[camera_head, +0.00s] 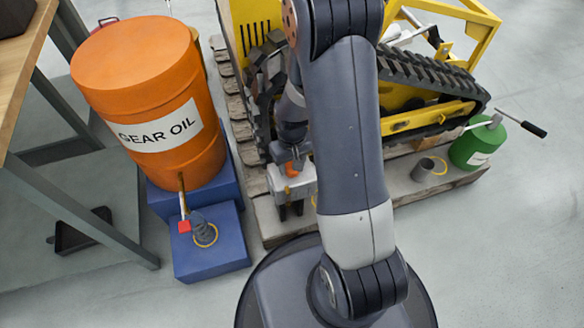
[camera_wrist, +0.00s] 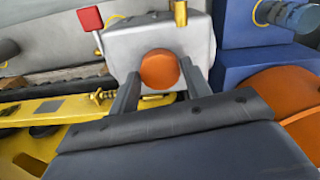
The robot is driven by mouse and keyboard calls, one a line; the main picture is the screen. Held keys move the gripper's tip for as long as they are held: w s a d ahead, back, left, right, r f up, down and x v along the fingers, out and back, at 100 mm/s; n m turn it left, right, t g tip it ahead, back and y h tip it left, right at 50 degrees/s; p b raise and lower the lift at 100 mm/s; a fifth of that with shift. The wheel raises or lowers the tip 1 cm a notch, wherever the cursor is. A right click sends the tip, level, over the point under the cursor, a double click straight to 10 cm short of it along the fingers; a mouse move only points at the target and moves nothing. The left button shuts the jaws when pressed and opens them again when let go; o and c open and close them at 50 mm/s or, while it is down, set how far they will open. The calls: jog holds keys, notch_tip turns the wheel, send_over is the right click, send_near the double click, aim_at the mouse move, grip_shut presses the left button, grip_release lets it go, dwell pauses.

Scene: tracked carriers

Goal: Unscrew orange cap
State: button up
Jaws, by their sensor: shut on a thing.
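The orange cap (camera_wrist: 159,69) is a round disc on a light grey metal box (camera_wrist: 200,40) in the wrist view. In the head view, the cap (camera_head: 291,170) shows as a small orange patch on the grey box (camera_head: 292,188). My gripper (camera_wrist: 159,73) reaches over the box with one dark finger on each side of the cap and is shut on it. The cap sits against the box face. A red tab (camera_wrist: 90,17) on a rod and a brass fitting (camera_wrist: 181,13) stand at the box in the wrist view.
The orange GEAR OIL drum (camera_head: 150,90) stands left on blue blocks (camera_head: 210,262). A yellow tracked machine (camera_head: 450,85) is behind my arm on a wooden pallet (camera_head: 440,188). A green canister (camera_head: 478,148) and grey cup (camera_head: 423,169) are at right. A workbench (camera_head: 22,60) edges the left.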

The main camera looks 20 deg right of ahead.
jog(key=n, duration=0.5)
jog(key=shift+n, duration=0.4)
jog(key=shift+r+n, duration=0.15)
jog(key=shift+n, duration=1.35)
jog(key=shift+r+p, duration=0.15)
jog(key=shift+p, duration=0.15)
jog(key=shift+r+p, duration=1)
jog(key=shift+r, duration=0.3)
jog(key=shift+r+p, duration=1.4)
jog(key=shift+r, duration=0.4)
